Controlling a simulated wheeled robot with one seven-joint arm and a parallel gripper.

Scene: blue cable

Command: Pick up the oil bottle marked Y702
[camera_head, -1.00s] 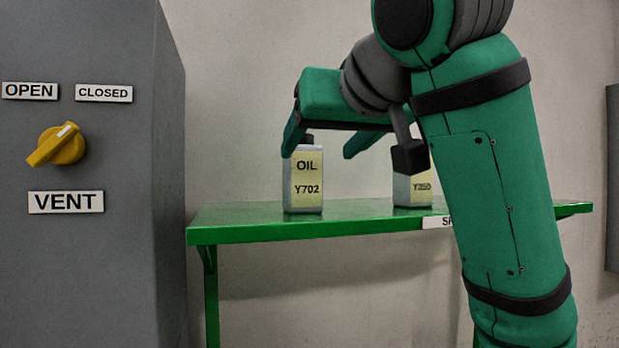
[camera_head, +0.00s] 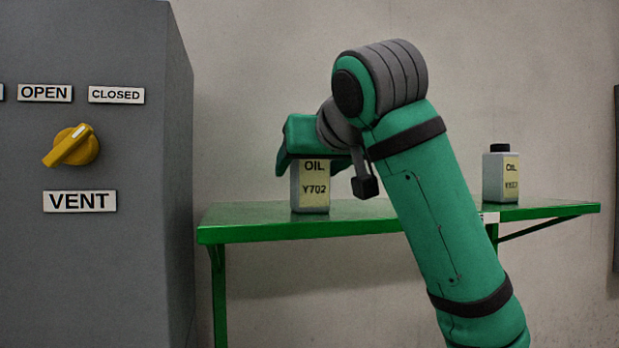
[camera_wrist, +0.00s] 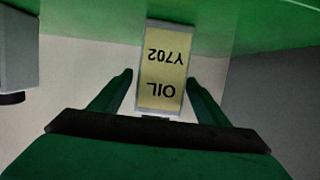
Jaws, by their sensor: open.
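The oil bottle marked Y702 (camera_head: 311,192) stands upright on the green shelf, grey with a yellow label. My gripper (camera_head: 311,168) is over its upper part in the head view and hides its cap. In the wrist view the bottle (camera_wrist: 161,72) appears upside down, with its label readable. The open fingers of my gripper (camera_wrist: 160,78) lie to either side of it, with a small gap on the left side. Whether the right finger touches the bottle cannot be told.
The green shelf (camera_head: 250,229) has another oil bottle (camera_head: 500,178) at the right, its code unclear. A grey, black-capped bottle (camera_wrist: 18,55) shows at the wrist view's left edge. A grey cabinet (camera_head: 130,265) with a yellow vent knob (camera_head: 72,147) stands left.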

